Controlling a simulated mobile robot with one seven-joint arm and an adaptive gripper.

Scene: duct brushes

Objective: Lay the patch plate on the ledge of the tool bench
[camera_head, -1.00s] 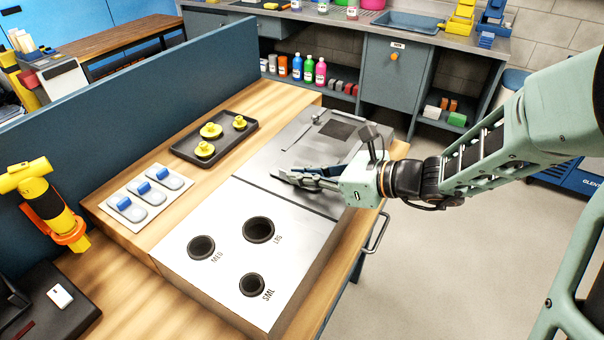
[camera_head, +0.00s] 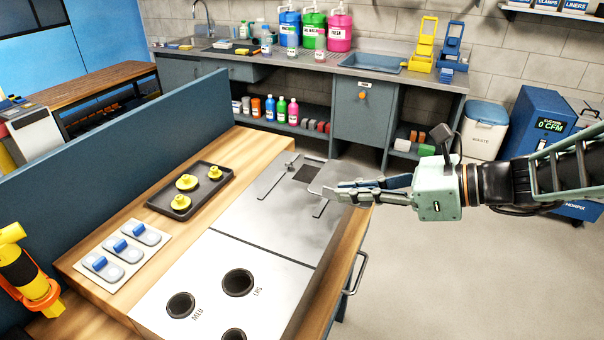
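My gripper (camera_head: 338,190) reaches in from the right over the far right part of the metal duct top. Its fingers look closed on the edge of a thin grey plate, which I take for the patch plate (camera_head: 325,177). The plate is held roughly level above the duct top (camera_head: 262,222), near a dark rectangular opening (camera_head: 309,173) that it partly overlaps in view. The wooden bench (camera_head: 258,146) lies under and around the duct. I cannot tell which edge is the ledge of the tool bench.
A dark tray (camera_head: 158,207) with yellow brush knobs and a pale panel with blue-topped pieces (camera_head: 122,252) sit on the bench. A blue-grey partition (camera_head: 130,150) runs along its left. A handle (camera_head: 355,274) sticks out at the right. The floor to the right is open.

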